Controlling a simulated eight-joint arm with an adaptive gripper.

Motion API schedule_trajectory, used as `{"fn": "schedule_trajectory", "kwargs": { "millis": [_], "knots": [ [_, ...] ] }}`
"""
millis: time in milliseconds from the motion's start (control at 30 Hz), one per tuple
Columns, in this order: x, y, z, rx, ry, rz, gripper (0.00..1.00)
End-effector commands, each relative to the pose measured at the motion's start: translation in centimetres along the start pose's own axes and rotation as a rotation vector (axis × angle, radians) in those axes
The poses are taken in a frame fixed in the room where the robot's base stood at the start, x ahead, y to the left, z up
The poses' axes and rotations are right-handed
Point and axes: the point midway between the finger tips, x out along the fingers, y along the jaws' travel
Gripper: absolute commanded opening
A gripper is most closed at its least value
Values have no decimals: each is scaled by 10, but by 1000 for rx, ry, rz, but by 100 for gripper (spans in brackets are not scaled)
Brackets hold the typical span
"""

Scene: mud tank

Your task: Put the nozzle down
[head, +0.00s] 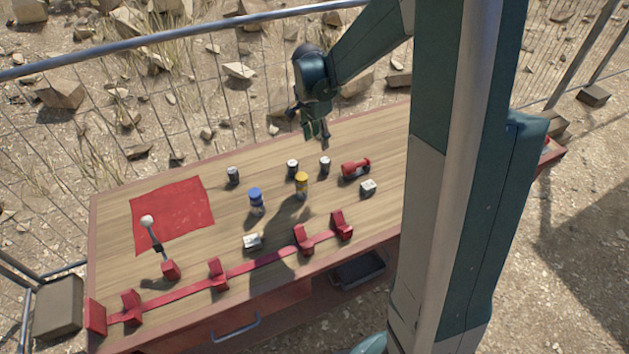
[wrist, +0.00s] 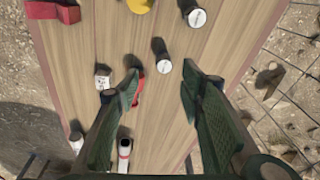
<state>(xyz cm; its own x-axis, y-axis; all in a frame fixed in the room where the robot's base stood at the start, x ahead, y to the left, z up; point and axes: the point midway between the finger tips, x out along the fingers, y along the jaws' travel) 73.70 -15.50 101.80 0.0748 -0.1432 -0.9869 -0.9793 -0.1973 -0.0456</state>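My gripper (head: 317,132) hangs above the back part of the wooden table in the head view. In the wrist view its two fingers (wrist: 160,82) are spread, with bare wood between the tips and nothing held. A red object with a rounded body and narrower end (head: 355,168) lies on the table below and right of my gripper; it may be the nozzle, but I cannot be sure. In the wrist view it is mostly hidden behind the left finger (wrist: 139,91).
Dark cylinders with white tops (head: 292,168) (head: 325,165), a yellow-topped bottle (head: 301,185), a blue-topped bottle (head: 256,201) and a white block (head: 368,187) stand nearby. Red holders (head: 303,239) line the front edge. A red mat (head: 172,212) lies left. Wire fencing runs behind.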

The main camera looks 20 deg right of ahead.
Motion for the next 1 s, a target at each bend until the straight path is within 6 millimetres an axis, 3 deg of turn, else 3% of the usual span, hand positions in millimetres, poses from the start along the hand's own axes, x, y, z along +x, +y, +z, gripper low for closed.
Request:
{"fn": "schedule_trajectory", "kwargs": {
  "millis": [500,1000],
  "knots": [
    [-85,47,42,-301,26,-122,38],
    [-144,102,83,-585,79,-236,38]
  ]
}}
